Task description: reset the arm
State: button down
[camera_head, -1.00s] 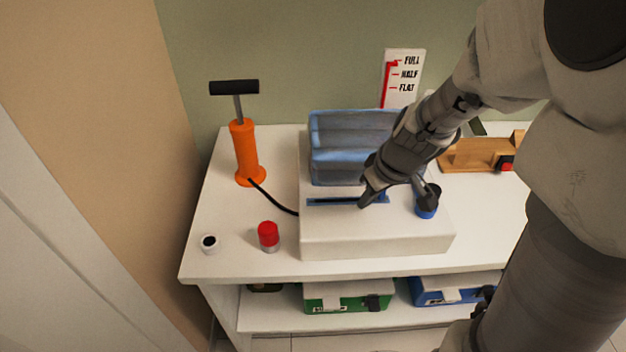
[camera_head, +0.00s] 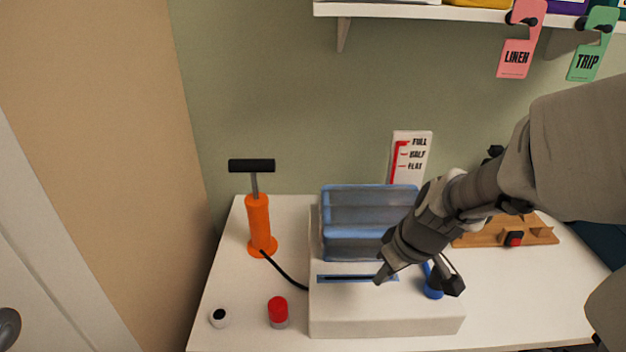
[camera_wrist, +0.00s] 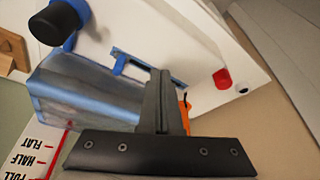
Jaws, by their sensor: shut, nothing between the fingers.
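My gripper (camera_head: 381,279) is shut and empty. In the head view its tip is over the white box (camera_head: 385,322), close to the right part of the blue-edged slot (camera_head: 345,279). I cannot tell whether it touches the box. In the wrist view my shut fingers (camera_wrist: 164,78) point toward the slot (camera_wrist: 140,66). My arm reaches in from the right side of the head view.
A clear blue-edged bag (camera_head: 367,225) stands on the box behind the slot, with a blue-based black knob (camera_head: 434,288) to the right. An orange pump (camera_head: 259,224), red-capped cylinder (camera_head: 278,311) and small white cylinder (camera_head: 219,317) stand left. A shelf (camera_head: 430,12) hangs above.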

jog(key=s+r+m+t+h, duration=0.2)
jog(key=s+r+m, duration=0.4)
jog(key=s+r, duration=0.7)
notch_tip(320, 180, up, 16)
jog(key=p, duration=1.6)
jog(key=shift+w+a, duration=0.3)
jog(key=shift+w, duration=0.05)
